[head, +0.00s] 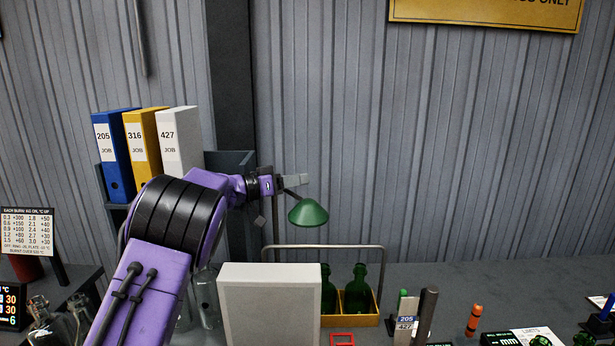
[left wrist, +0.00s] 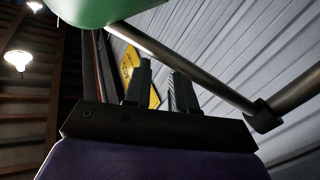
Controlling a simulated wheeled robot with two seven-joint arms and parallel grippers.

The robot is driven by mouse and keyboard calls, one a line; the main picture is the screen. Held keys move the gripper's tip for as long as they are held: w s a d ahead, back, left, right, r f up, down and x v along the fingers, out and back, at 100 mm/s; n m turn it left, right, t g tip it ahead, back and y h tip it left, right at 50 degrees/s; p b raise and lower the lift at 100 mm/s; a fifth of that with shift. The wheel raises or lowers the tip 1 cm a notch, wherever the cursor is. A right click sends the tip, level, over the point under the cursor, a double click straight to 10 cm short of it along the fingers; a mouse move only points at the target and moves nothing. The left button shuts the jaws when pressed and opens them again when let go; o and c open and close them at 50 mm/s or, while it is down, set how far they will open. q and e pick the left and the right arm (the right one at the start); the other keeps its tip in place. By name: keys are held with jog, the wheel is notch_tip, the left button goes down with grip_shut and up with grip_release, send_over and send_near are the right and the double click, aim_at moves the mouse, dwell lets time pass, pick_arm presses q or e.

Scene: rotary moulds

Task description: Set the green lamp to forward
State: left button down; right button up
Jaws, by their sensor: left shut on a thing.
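The green lamp (head: 308,212) has a cone-shaped shade that hangs from a thin arm on an upright post (head: 276,220) at the back of the bench. Its green shade (left wrist: 105,8) also shows at the top edge of the left wrist view, with a metal rod (left wrist: 215,82) running down to a dark joint at the right. My left gripper (head: 296,181) is at the lamp's arm, just above and left of the shade, and is shut on the lamp. Its fingers (left wrist: 164,72) show close below the rod; the exact contact is hard to see. My right gripper is not in view.
Blue, yellow and white binders (head: 178,140) stand on a shelf at left. Below the lamp are a pale grey box (head: 270,300) and green bottles (head: 356,292) in a yellow handled carrier (head: 368,319). Small items lie at right. The space right of the shade is clear.

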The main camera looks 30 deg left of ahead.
pick_arm(q)
jog(key=shift+s+f+m+g+h, duration=0.1)
jog(key=shift+s+m+g+h, duration=0.2)
jog(key=shift+h, duration=0.2)
jog(key=c, duration=1.2)
grip_release()
notch_tip(320, 180, up, 3)
jog(key=shift+r+b, duration=0.1)
jog(key=shift+b, duration=0.4)
jog(key=s+d+r+b, duration=0.5)
jog(key=s+d+r, duration=0.2)
jog(key=s+r, duration=0.2)
jog(key=s, duration=0.2)
jog(key=shift+s+d+r+b, duration=0.2)
jog(key=shift+s+r+b, duration=0.1)
jog(key=shift+s+r, duration=0.1)
